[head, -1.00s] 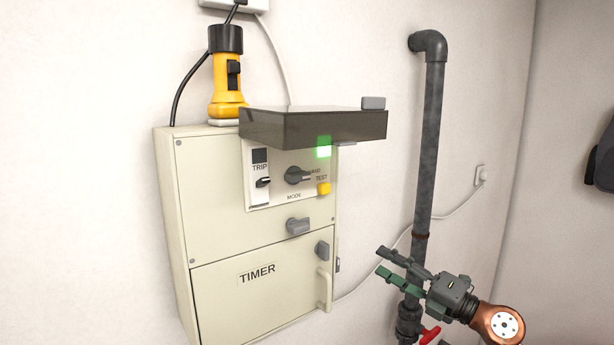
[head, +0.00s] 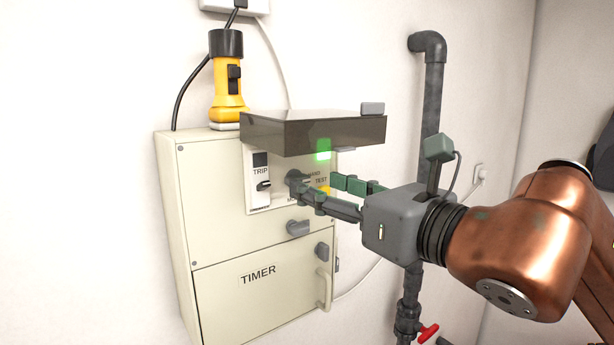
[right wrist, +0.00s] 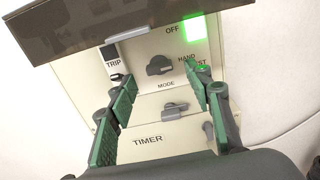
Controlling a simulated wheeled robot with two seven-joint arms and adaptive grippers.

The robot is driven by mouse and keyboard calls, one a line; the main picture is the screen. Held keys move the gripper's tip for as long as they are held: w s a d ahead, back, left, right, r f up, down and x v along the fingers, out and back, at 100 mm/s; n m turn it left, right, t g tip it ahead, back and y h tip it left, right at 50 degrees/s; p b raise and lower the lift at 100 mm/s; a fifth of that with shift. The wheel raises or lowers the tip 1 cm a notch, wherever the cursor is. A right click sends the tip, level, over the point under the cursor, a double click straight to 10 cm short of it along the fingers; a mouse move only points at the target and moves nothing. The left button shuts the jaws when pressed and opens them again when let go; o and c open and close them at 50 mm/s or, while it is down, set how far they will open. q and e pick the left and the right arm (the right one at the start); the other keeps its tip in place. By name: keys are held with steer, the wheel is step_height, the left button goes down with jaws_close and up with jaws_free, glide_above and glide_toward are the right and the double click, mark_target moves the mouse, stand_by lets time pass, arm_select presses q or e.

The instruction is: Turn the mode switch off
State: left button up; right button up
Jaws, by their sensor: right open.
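The mode switch is a dark grey rotary knob (right wrist: 160,66) on the white panel of the control box (head: 205,230). In the right wrist view, OFF is printed above it and HAND to its right; its pointer is turned toward the right. In the head view the knob (head: 294,177) is partly hidden by a fingertip. My right gripper (head: 318,187) is open in front of the panel, its fingers pointing at the box. In the right wrist view its fingers (right wrist: 162,100) stand wide apart with nothing between them, below the knob. My left gripper is not in view.
A raised dark cover (head: 315,131) juts out just above the panel, close over my fingers. A TRIP switch (head: 263,185), a yellow TEST button and a lit green lamp (head: 323,148) are near the knob. A yellow flashlight (head: 228,80) stands on the box. A grey pipe (head: 433,110) is behind my wrist.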

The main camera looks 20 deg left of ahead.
mark_target(302, 179)
steer(key=p+x, duration=0.1)
steer(key=x, duration=0.2)
steer(key=shift+w+a+r, duration=0.1)
steer(key=shift+a, duration=0.2)
steer(key=shift+w+a, duration=0.2)
steer(key=shift+w, duration=0.15)
steer(key=c, duration=1.1)
